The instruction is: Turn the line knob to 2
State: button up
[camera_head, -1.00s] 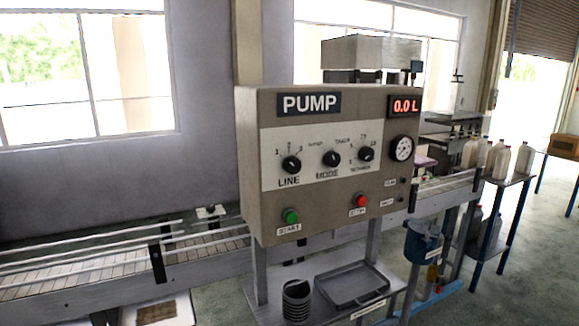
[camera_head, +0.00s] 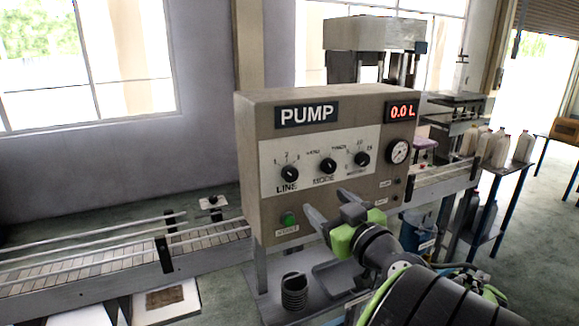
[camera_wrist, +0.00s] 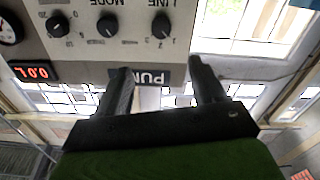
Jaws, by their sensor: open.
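The black line knob (camera_head: 289,174) is at the left of the pump panel's (camera_head: 255,165) knob row, above the word LINE, with numbers arced over it. Its pointer is too small to read surely. In the wrist view the line knob (camera_wrist: 160,26) appears upside down, beyond the fingertips. My gripper (camera_head: 326,203) is in front of the panel, below and right of the line knob in the head view. Its fingers are apart with nothing between them, and it also shows in the wrist view (camera_wrist: 161,68). The red button seen earlier is hidden behind my gripper.
The mode knob (camera_head: 328,166) and a third knob (camera_head: 361,159) sit to the right of the line knob. A green start button (camera_head: 288,219) is below. The display (camera_head: 401,111) reads 0.0 L. A conveyor (camera_head: 105,262) runs behind the pump.

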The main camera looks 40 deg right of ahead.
aim_at(292, 175)
jog(key=p+x, duration=0.3)
jog(key=x, duration=0.4)
jog(key=p+x, duration=0.3)
jog(key=x, duration=0.5)
jog(key=shift+a, duration=0.2)
jog(key=shift+w+d+f+p, duration=0.1)
jog(key=shift+w+d+p, duration=0.1)
jog(key=shift+p, duration=0.1)
jog(key=shift+a, duration=0.1)
jog(key=shift+c, duration=0.4)
jog(key=shift+f, duration=0.1)
jog(key=c, duration=1)
